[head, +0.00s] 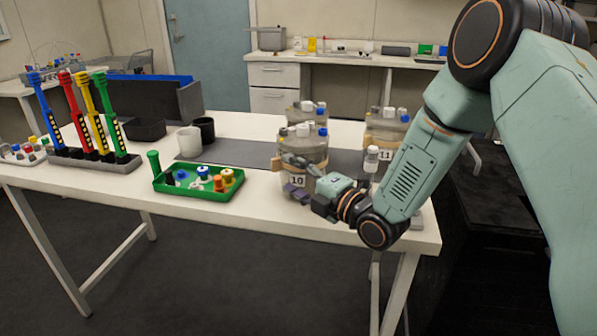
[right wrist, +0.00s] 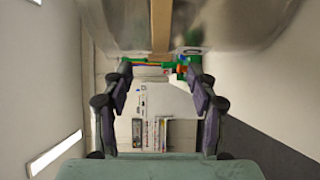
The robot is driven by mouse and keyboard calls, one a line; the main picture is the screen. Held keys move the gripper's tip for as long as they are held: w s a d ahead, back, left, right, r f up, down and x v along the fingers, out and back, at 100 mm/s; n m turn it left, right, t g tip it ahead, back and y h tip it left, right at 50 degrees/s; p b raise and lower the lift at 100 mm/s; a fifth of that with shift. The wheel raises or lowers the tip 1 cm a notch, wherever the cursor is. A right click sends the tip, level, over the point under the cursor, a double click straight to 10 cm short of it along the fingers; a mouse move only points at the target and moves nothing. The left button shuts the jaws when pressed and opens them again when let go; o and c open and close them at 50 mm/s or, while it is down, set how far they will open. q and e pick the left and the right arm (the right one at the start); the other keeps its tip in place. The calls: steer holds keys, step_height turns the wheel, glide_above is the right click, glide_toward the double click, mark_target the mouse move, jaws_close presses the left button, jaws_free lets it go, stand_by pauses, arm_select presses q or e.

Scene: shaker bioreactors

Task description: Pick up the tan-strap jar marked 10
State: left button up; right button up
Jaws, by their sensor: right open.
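The jar marked 10 (head: 312,153) stands upright near the table's front edge in the head view. It is a grey, rounded vessel with white, blue and yellow caps on top, a tan strap and a white label reading 10. My right gripper (head: 288,178) is open at the front of this jar, with its fingers partly covering the jar's lower body. In the right wrist view the open fingers (right wrist: 160,68) point toward the shiny jar wall (right wrist: 115,22), and the vertical tan strap (right wrist: 160,25) lies midway between them. Contact cannot be told. My left gripper is not in view.
A second capped jar (head: 307,109) stands behind, and jar 11 (head: 386,130) stands to the right. A small white-capped bottle (head: 371,160) is close to my right arm. A green tray (head: 198,190) and a rack of coloured tools (head: 95,163) are left. Bare table lies between tray and jar.

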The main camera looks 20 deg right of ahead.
mark_target(275, 166)
steer(key=shift+x, duration=0.75)
steer(key=b+x, duration=0.1)
steer(key=x, duration=0.4)
steer(key=shift+s, duration=0.1)
steer(key=shift+a, duration=0.1)
steer(key=shift+c, duration=0.2)
jaws_close()
